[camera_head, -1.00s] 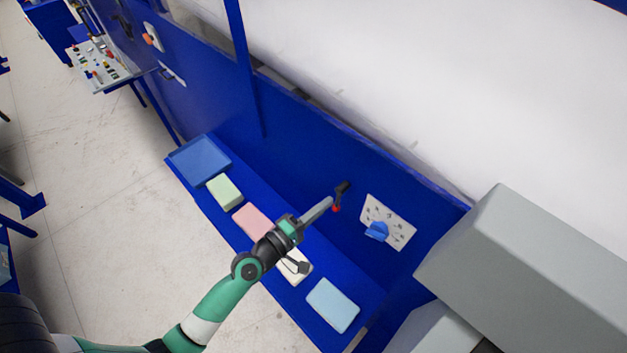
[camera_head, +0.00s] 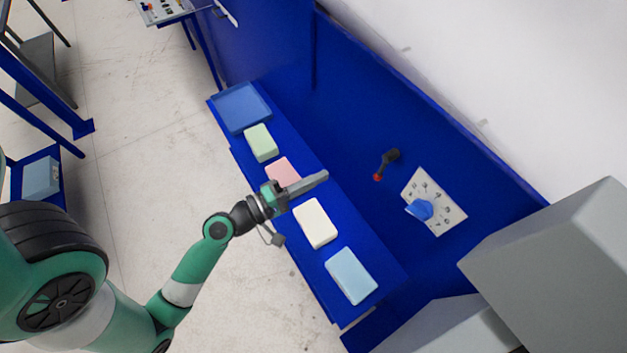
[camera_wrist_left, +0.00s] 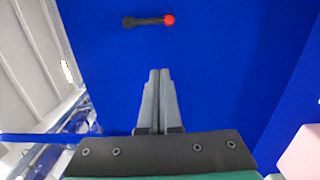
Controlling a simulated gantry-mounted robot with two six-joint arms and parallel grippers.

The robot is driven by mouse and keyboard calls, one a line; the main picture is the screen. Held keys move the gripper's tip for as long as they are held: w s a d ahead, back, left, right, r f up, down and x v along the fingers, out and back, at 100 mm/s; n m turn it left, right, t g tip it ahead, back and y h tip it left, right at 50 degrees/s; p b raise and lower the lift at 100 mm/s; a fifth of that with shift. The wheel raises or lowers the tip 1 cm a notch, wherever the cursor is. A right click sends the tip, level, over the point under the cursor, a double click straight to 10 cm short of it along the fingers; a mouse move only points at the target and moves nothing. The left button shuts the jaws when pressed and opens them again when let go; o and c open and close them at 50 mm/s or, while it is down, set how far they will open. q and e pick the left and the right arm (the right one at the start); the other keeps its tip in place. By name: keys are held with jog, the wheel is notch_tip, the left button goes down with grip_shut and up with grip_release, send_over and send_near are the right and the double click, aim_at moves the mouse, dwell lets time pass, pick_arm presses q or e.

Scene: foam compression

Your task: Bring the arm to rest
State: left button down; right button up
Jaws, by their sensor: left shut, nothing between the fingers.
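My left gripper (camera_head: 322,178) is shut and empty. In the head view it appears over the blue shelf, in front of the pink foam block (camera_head: 284,171), and hides part of it. In the left wrist view the gripper's two fingers (camera_wrist_left: 158,75) are together and point at the blue panel (camera_wrist_left: 220,70). A black lever with a red knob (camera_wrist_left: 150,20) is on that panel beyond the fingertips; it also shows in the head view (camera_head: 387,163), apart from the gripper. My right gripper is in neither view.
On the blue shelf are a blue tray (camera_head: 241,108), a green block (camera_head: 261,142), a cream block (camera_head: 316,223) and a light blue block (camera_head: 351,276). A dial plate with a blue knob (camera_head: 420,210) is on the panel. Grey boxes (camera_head: 560,270) stand at the right.

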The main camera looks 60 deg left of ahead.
pick_arm(q)
jog(key=shift+s, duration=0.3)
dwell(0.4)
